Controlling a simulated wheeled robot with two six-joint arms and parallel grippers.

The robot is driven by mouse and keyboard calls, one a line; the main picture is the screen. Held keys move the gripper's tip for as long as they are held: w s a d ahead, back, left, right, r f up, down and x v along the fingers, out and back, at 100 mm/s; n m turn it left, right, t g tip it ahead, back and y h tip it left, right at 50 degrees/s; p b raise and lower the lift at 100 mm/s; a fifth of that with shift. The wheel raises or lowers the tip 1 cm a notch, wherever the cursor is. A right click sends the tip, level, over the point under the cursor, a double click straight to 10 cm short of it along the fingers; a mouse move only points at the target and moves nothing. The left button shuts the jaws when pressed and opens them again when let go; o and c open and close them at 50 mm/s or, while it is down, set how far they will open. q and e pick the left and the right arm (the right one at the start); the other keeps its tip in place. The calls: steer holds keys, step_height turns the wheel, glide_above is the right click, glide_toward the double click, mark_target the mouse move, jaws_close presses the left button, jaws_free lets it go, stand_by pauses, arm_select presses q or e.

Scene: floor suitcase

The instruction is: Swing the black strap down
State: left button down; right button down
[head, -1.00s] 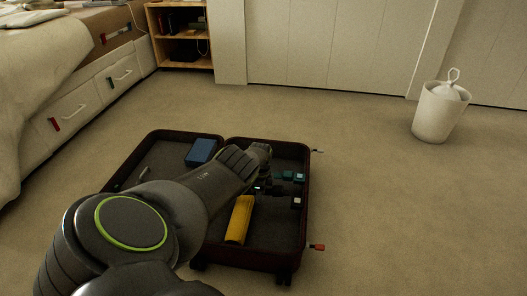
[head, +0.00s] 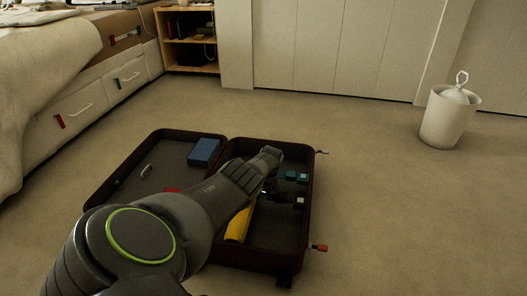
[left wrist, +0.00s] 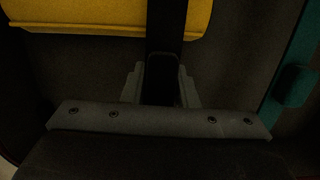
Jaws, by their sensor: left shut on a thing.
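An open dark maroon suitcase (head: 312,215) lies on the floor. My left gripper (head: 268,188) reaches into its right half; in the head view its fingers are small, dark and partly hidden by my arm. In the left wrist view my left gripper (left wrist: 161,85) is shut on the black strap (left wrist: 168,28). The strap runs up from the fingers and crosses in front of a yellow item (left wrist: 90,15). The yellow item (head: 237,226) is partly covered by my arm in the head view. The strap's ends are not clear. My right gripper is not in view.
A teal item (head: 291,175) is in the suitcase's right half. A blue box (head: 204,151) and a red item (head: 172,190) are in the left half. A white bin (head: 449,122) stands far right; a drawer bed (head: 85,105) is left. Open carpet lies right.

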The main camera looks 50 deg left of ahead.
arm_select(q)
steer(key=shift+a+f+b, duration=0.15)
steer(key=shift+f+b, duration=0.2)
steer(key=shift+b, duration=0.1)
steer(key=shift+s+f+y, duration=0.1)
steer(key=shift+y, duration=0.2)
stand_by(0.3)
steer(key=c, duration=1.5)
jaws_free()
steer(key=shift+o, duration=1.3)
steer(key=shift+f, duration=0.1)
